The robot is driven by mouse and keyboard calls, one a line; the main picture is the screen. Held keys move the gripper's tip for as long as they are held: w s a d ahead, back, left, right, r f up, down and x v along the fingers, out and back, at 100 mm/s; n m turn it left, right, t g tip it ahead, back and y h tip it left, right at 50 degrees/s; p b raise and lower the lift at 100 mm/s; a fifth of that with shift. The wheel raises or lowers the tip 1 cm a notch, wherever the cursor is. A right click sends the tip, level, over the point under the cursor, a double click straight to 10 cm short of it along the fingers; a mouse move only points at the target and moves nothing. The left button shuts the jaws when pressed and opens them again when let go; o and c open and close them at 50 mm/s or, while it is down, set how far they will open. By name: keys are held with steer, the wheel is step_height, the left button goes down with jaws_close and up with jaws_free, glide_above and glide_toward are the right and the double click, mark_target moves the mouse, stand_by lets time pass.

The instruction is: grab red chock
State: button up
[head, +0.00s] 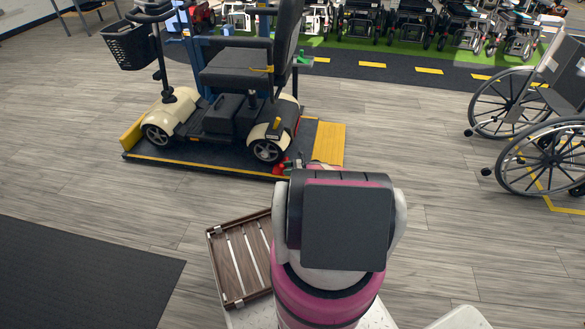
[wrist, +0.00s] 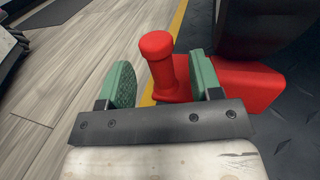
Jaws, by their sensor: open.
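The red chock (wrist: 248,85) lies on the dark platform against a black scooter wheel (wrist: 262,25) in the wrist view. Its upright red knob handle (wrist: 160,62) stands between the two green fingers of my open gripper (wrist: 163,82), nearer the right finger. I cannot tell whether that finger touches it. In the head view a small part of the red chock (head: 281,168) shows at the platform's front edge by the scooter's wheel. My arm hides the gripper there.
The beige scooter (head: 225,105) stands on the yellow-edged platform (head: 190,168). A slatted wooden crate (head: 237,262) is at my lower left. A wheelchair (head: 535,130) stands to the right. A dark mat (head: 80,275) lies on the left. Wood floor between them is clear.

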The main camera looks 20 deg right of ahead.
mark_target(281, 168)
steer(key=shift+x, duration=1.55)
jaws_close()
steer(key=shift+s, duration=0.1)
